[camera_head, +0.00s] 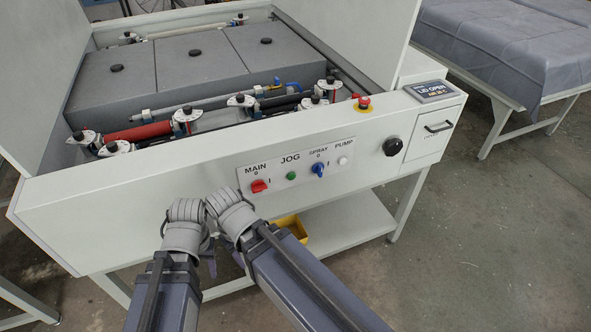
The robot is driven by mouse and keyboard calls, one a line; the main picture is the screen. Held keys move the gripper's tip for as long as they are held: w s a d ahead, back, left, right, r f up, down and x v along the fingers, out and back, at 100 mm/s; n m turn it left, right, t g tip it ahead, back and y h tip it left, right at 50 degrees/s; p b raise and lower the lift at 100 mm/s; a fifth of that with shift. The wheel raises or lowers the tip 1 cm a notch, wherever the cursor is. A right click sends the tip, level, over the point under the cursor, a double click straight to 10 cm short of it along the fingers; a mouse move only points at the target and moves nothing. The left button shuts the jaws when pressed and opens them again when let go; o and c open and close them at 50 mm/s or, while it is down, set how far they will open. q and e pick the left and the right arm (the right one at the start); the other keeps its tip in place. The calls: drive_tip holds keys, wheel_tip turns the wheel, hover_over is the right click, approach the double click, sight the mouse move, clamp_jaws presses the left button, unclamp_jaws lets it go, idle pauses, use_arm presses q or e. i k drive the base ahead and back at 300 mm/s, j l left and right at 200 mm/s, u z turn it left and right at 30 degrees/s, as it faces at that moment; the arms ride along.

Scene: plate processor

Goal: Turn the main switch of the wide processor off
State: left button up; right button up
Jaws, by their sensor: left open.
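The main switch (259,186) is a red rotary knob on the white front panel of the wide processor (110,215). It is at the left end of the control plate, under the label MAIN, with a 0 above it and an I to its right. The knob looks turned toward the I side, but it is small in view. My left gripper (207,258) is open, below and left of the switch and apart from it, partly hidden by its wrist. My right arm's wrist is close beside it, just left of the switch; the right gripper's fingers (240,259) are mostly hidden.
Right of the switch are a green JOG button (291,176), a blue SPRAY switch (318,169) and a white PUMP button (342,160). A black knob (392,146) and a red emergency stop (364,104) are farther right. The lid is open. A yellow bin (291,226) stands below.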

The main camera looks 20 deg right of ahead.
sight(259, 186)
drive_tip(key=k+l+z, duration=0.35)
drive_tip(key=l, duration=0.25)
drive_tip(key=k+l+z, duration=0.2)
drive_tip(key=k+l, duration=0.05)
drive_tip(key=l, duration=0.1)
